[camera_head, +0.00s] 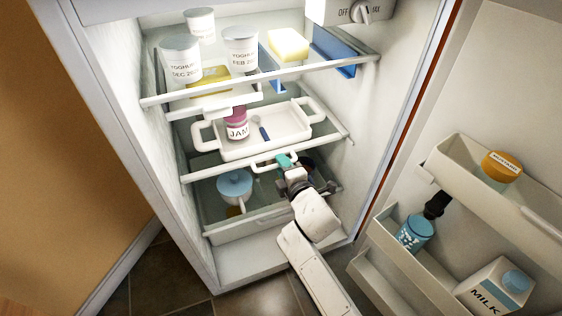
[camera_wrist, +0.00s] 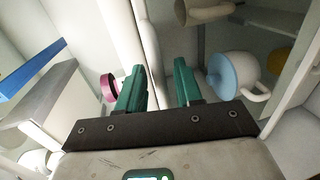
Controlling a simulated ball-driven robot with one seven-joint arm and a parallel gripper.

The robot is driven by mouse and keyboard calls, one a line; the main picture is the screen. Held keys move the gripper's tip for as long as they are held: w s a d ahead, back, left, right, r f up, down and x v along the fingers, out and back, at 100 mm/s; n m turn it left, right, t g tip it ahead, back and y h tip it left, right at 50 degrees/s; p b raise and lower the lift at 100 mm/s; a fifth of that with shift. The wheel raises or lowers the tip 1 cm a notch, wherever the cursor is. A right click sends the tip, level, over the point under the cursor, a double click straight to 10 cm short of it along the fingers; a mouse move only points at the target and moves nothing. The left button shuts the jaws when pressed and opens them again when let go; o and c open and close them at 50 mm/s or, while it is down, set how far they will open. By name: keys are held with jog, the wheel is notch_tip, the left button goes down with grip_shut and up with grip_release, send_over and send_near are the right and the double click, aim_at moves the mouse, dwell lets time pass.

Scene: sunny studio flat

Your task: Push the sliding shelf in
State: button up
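The sliding shelf appears to be the middle glass shelf (camera_head: 215,175) in the open fridge, with a pale handle (camera_head: 262,165) on its front edge. A white tray (camera_head: 285,132) with side handles and a jam jar (camera_head: 237,124) stand on this level. My gripper (camera_head: 286,161) is at the front edge beside the handle; I cannot tell whether it touches.
A blue-lidded pot (camera_head: 235,185) sits in the drawer below.

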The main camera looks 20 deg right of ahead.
jog(key=p+v, duration=0.3)
jog(key=v, duration=0.6)
jog(key=s+d+f+m+g+h, duration=0.1)
jog(key=s+d+f+m+g, duration=0.25)
jog(key=s+m, duration=0.2)
jog(key=s+d+f+m+g+h, duration=0.1)
jog(key=s+d+f+m+g, duration=0.3)
jog(key=s, duration=0.3)
jog(key=s+m+g+y, duration=0.2)
jog(key=s+m+g, duration=0.6)
jog(key=s, duration=1.1)
notch_tip(320, 180, up, 28)
jog(key=s+a+p, duration=0.1)
jog(key=p, duration=2.6)
jog(key=shift+s+r+m+t, duration=0.15)
jog(key=shift+s+m+t, duration=0.05)
jog(key=shift+m+t, duration=0.25)
